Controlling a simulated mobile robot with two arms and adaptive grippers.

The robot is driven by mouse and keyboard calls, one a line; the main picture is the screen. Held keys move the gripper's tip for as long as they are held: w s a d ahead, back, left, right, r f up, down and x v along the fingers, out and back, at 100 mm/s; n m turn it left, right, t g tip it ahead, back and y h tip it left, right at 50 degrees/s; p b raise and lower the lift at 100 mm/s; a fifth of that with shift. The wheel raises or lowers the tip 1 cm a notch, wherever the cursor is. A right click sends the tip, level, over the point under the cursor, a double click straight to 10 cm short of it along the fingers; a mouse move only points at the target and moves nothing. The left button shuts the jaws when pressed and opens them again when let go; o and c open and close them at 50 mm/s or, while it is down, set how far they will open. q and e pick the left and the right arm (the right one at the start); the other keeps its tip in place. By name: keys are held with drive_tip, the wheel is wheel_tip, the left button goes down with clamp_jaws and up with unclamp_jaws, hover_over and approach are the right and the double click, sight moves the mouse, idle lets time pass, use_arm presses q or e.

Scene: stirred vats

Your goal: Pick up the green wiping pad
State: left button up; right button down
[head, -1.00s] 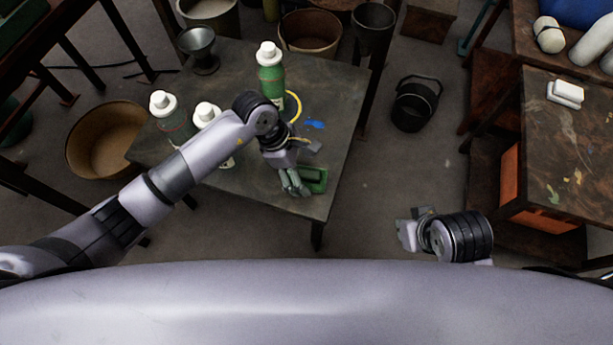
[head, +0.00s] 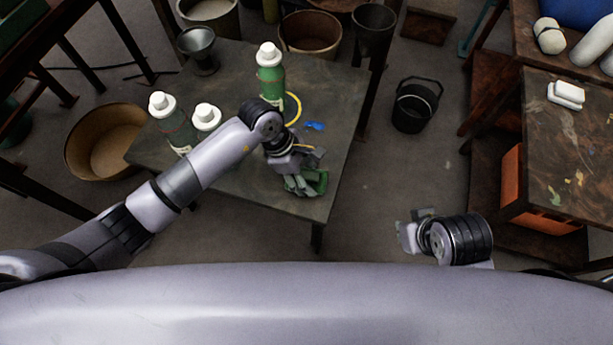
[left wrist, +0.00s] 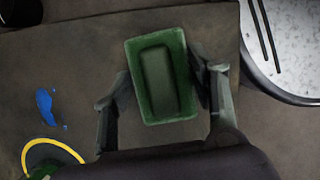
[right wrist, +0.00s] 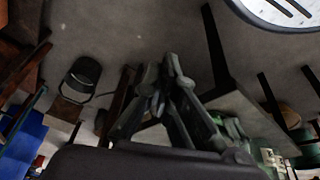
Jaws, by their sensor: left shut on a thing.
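The green wiping pad (head: 320,183) is at the front right corner of the low grey table (head: 250,190). In the left wrist view the pad (left wrist: 184,100) is a green block with a darker raised middle. My left gripper (head: 303,183) is shut on the pad, with one finger on each side of it in the left wrist view (left wrist: 163,92). The fingers partly cover the pad in the head view. I cannot tell whether it still touches the table. My right gripper (head: 406,234) is away from the table over the floor. Its fingertips are together and empty in the right wrist view (right wrist: 160,75).
Green bottle (head: 270,82), two white-capped bottles (head: 163,106) (head: 206,113), a yellow ring (head: 294,108) and a blue splash (head: 314,126) are on the table. A black bucket (head: 414,106) stands on the floor. A white block (head: 566,95) lies on the right bench (head: 575,140).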

sight(315, 175)
use_arm(q)
drive_tip(key=shift+c, duration=1.4)
